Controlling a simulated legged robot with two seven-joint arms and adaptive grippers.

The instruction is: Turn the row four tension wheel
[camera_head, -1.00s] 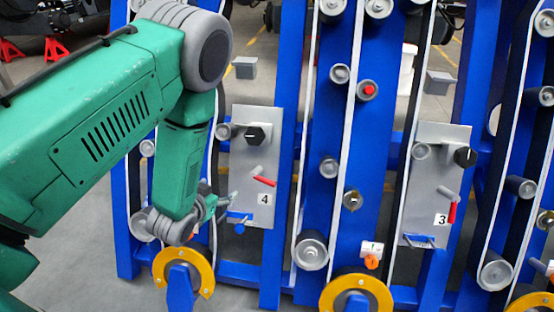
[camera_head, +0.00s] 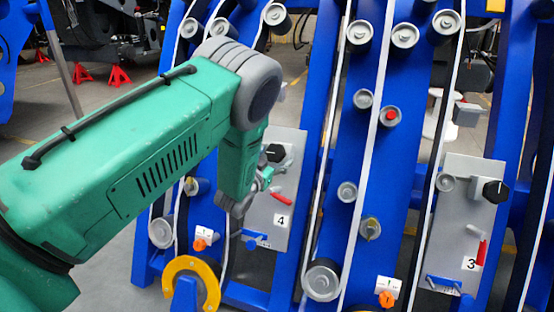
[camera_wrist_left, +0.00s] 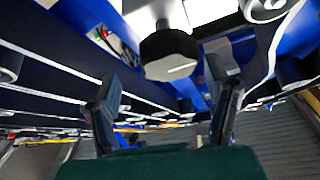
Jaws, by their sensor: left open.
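The row four panel (camera_head: 284,219) is a grey plate marked 4. Its black faceted knob (camera_head: 275,152), which looks like the tension wheel, sits near the top of the plate and shows large in the left wrist view (camera_wrist_left: 170,54). My left gripper (camera_head: 266,178) is in front of the plate's left side, just below the knob in the head view. In the wrist view my left gripper's fingers (camera_wrist_left: 165,98) are spread and empty, with the knob ahead of the gap, apart from both fingers. My arm hides part of the plate's left side. My right gripper is not in view.
A red lever (camera_head: 281,198) and a blue handle (camera_head: 257,238) are on the row four panel close to my gripper. The row three panel (camera_head: 462,220) with its own black knob is to the right. Blue frame posts, belts and rollers surround the panels.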

